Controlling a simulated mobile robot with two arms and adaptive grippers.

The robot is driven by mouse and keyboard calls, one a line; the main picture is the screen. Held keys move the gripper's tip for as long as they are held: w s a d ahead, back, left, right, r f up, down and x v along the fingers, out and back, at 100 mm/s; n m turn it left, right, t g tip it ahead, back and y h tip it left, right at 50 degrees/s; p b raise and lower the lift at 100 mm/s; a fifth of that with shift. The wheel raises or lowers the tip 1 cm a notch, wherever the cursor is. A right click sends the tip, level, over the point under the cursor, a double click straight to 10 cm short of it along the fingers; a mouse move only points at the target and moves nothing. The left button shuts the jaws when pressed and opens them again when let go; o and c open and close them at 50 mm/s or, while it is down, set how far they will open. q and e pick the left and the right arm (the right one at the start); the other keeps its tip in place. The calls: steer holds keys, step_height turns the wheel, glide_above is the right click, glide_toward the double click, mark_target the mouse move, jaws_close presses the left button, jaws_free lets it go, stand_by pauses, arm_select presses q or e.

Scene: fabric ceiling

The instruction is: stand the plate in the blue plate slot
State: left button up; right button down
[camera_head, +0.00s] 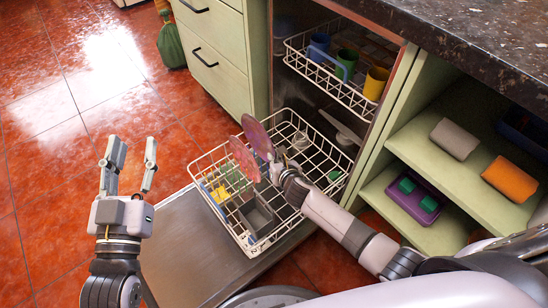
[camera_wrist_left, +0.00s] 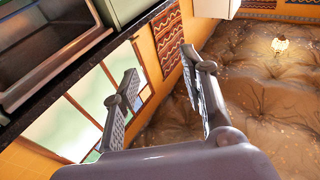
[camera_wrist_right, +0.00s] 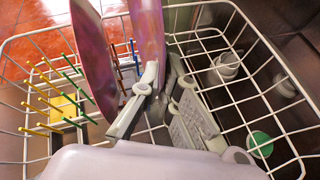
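Two pink-purple plates are at the lower dish rack. One plate (camera_head: 257,135) (camera_wrist_right: 148,30) is upright between the fingers of my right gripper (camera_head: 273,163) (camera_wrist_right: 161,82), which looks shut on its edge. The other plate (camera_head: 243,160) (camera_wrist_right: 92,55) stands upright just to the left, among the coloured pegs. Blue pegs (camera_wrist_right: 134,55) show between the two plates in the right wrist view, partly hidden by them. Whether the held plate touches the rack floor cannot be told. My left gripper (camera_head: 131,160) (camera_wrist_left: 166,78) is open and empty, above the floor left of the dishwasher.
The lower rack (camera_head: 262,248) is pulled out over the open dishwasher door (camera_head: 180,250). A grey cutlery basket (camera_head: 257,215) and a green item (camera_wrist_right: 260,143) are in it. The upper rack (camera_head: 318,82) holds several cups. Open shelves (camera_head: 440,155) stand at the right.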

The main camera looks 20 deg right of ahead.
arm_select(q)
steer(key=shift+s+d+r+t+h+b, duration=0.15)
steer(key=shift+r+t, duration=0.2)
steer(key=shift+r, duration=0.3)
steer(key=shift+s+a+r+t+h+b, duration=0.15)
steer(key=shift+r+t, duration=0.2)
steer(key=shift+r, duration=0.25)
arm_select(e)
steer(key=shift+f, duration=0.3)
arm_select(q)
steer(key=shift+s+d+r+t, duration=0.15)
steer(key=shift+s+r+t, duration=0.15)
steer(key=shift+r+t, duration=0.35)
arm_select(e)
steer(key=shift+f, duration=0.25)
